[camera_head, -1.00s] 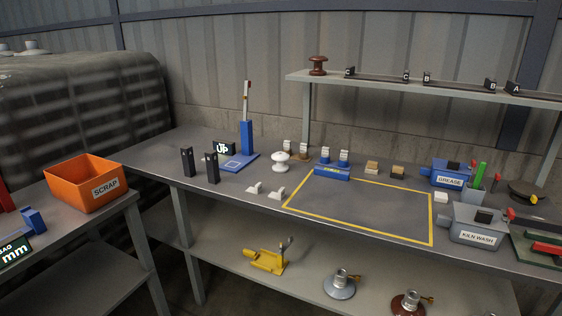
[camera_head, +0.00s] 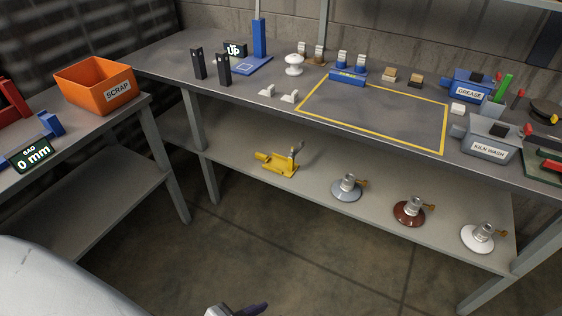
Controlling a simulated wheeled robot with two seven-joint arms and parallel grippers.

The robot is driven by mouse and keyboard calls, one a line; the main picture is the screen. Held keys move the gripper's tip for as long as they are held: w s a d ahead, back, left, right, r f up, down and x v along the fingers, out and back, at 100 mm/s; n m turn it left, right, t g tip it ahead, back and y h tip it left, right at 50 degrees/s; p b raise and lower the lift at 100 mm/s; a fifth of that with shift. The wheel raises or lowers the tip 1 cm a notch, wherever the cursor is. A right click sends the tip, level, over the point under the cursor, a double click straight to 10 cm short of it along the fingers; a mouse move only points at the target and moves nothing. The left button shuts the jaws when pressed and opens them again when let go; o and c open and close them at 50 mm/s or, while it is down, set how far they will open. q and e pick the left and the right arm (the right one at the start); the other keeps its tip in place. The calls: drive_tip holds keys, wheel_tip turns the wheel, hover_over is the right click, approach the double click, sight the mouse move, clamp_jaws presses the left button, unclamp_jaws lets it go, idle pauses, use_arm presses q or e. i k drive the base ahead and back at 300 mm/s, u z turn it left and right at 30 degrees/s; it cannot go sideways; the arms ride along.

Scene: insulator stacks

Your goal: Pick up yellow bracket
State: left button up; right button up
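The yellow bracket (camera_head: 278,165) lies on the lower shelf of the workbench, left of the insulators, with a grey upright part at its right end. Nothing touches it from above. A small grey and dark piece that looks like part of my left gripper (camera_head: 236,310) shows at the bottom edge, well below and in front of the shelf. Most of it is cut off, so its opening cannot be seen. My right gripper is not in view.
Grey (camera_head: 347,187), brown (camera_head: 410,210) and white (camera_head: 478,237) insulators stand right of the bracket on the lower shelf (camera_head: 235,140). The benchtop (camera_head: 390,118) overhangs them. An orange scrap bin (camera_head: 95,86) sits on the left table. Open floor lies in front.

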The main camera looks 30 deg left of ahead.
sight(279, 164)
drive_tip(key=u, duration=0.6)
drive_tip(key=i, duration=0.65)
drive_tip(key=u, duration=0.45)
drive_tip(key=i, duration=0.95)
drive_tip(key=z, duration=0.35)
